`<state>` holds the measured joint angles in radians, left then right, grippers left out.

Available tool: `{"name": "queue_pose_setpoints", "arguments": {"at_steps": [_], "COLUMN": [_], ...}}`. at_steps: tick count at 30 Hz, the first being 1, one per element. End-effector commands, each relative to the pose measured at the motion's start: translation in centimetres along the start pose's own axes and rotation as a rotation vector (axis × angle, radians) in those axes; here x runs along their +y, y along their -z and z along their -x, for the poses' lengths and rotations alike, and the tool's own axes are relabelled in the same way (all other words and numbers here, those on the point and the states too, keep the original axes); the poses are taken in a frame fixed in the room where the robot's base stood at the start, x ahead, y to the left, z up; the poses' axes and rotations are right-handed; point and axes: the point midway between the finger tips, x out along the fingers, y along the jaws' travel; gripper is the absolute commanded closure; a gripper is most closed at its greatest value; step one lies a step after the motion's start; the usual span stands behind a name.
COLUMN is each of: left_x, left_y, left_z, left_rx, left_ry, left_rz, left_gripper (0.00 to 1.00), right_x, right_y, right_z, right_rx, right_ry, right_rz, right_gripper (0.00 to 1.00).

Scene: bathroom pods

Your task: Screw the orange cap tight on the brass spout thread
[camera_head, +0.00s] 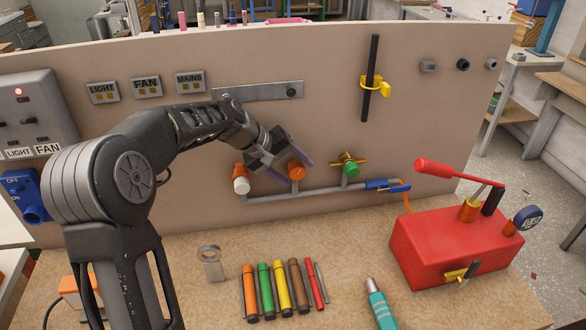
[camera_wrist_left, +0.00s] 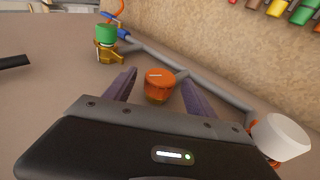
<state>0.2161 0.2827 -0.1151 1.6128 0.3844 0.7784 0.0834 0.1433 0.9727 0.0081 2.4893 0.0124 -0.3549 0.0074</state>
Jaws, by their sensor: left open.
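The orange cap (camera_head: 296,171) sits on the middle spout of the grey pipe on the upright panel. In the left wrist view the orange cap (camera_wrist_left: 160,83) has a pale line on its top and lies between the two fingers. My left gripper (camera_head: 285,158) is open around the cap, with a gap on each side; its fingers (camera_wrist_left: 156,90) do not appear to touch it. The brass spout thread is hidden under the cap, so how far the cap is on cannot be told. My right gripper is not in view.
A white cap (camera_head: 241,185) is on the spout to the left and a green cap (camera_head: 350,168) with a brass valve to the right. The grey pipe (camera_head: 310,190) runs below.

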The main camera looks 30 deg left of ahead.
Motion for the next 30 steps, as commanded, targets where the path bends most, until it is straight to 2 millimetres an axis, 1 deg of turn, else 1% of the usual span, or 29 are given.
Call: {"name": "queue_pose_setpoints", "arguments": {"at_steps": [5, 12, 15, 19, 30], "left_x": [0.1, 0.2, 0.1, 0.0, 0.0], "left_y": [0.1, 0.1, 0.1, 0.0, 0.0], "left_z": [1.8, 5.9, 7.1, 7.7, 7.7], "left_rx": [0.002, 0.003, 0.002, 0.001, 0.001], "left_ry": [0.000, -0.001, 0.000, 0.000, 0.000], "left_rz": [0.001, 0.001, 0.000, 0.000, 0.000], "left_gripper": [0.36, 0.36, 0.36, 0.36, 0.36], "right_x": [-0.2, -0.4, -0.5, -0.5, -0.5], "right_y": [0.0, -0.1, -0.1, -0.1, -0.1], "right_z": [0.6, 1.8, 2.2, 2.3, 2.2], "right_rx": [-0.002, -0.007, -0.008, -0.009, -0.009], "right_ry": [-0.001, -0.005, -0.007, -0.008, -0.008], "right_rz": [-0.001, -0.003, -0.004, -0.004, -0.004], "right_gripper": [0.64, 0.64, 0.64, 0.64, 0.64]}}
